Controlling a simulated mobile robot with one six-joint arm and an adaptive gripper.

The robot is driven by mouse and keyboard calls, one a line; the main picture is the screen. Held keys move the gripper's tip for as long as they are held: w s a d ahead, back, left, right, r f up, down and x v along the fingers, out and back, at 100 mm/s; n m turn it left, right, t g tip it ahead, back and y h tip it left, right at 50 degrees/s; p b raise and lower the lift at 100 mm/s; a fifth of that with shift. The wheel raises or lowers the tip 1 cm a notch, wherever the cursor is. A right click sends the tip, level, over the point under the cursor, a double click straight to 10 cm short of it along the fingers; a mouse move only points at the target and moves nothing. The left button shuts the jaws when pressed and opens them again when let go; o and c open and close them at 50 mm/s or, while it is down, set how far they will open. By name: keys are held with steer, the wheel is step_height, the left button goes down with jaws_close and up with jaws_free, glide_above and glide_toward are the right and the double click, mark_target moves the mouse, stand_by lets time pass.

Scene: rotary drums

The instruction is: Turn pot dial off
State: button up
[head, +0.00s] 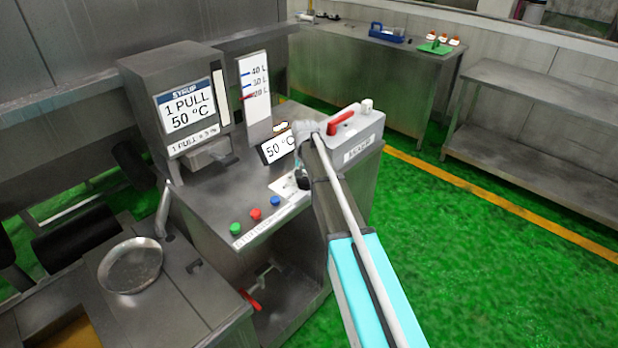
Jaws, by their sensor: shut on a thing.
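My arm reaches in from the lower right over the steel control console. My gripper (302,182), small and dark, is mostly hidden by my own arm. It is low over the right part of the console top, at a white marked plate (283,187). It is shut on what appears to be the pot dial at that plate. The dial itself is hidden, so its setting cannot be read. A display (277,147) behind the plate reads 50 °C.
Green, red and blue buttons (256,214) line the console's front edge. A syrup dispenser (185,105) and a level gauge (256,95) stand behind. A grey box with a red lever (341,122) is right of my arm. Green floor (440,250) is clear at right.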

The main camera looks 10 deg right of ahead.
steer(key=n, duration=0.5)
steer(key=shift+s+a+n, duration=0.15)
steer(key=shift+s+n, duration=0.15)
steer(key=n, duration=0.5)
steer(key=shift+n, duration=0.3)
steer(key=o, duration=0.8)
steer(key=shift+d, duration=0.2)
steer(key=shift+a, duration=0.1)
steer(key=s+m, duration=0.2)
steer(key=s, duration=0.7)
steer(key=s+m, duration=0.3)
steer(key=s, duration=0.7)
steer(key=s+d+m, duration=0.1)
steer(key=s+m, duration=0.1)
steer(key=s, duration=0.7)
steer(key=shift+s, duration=0.35)
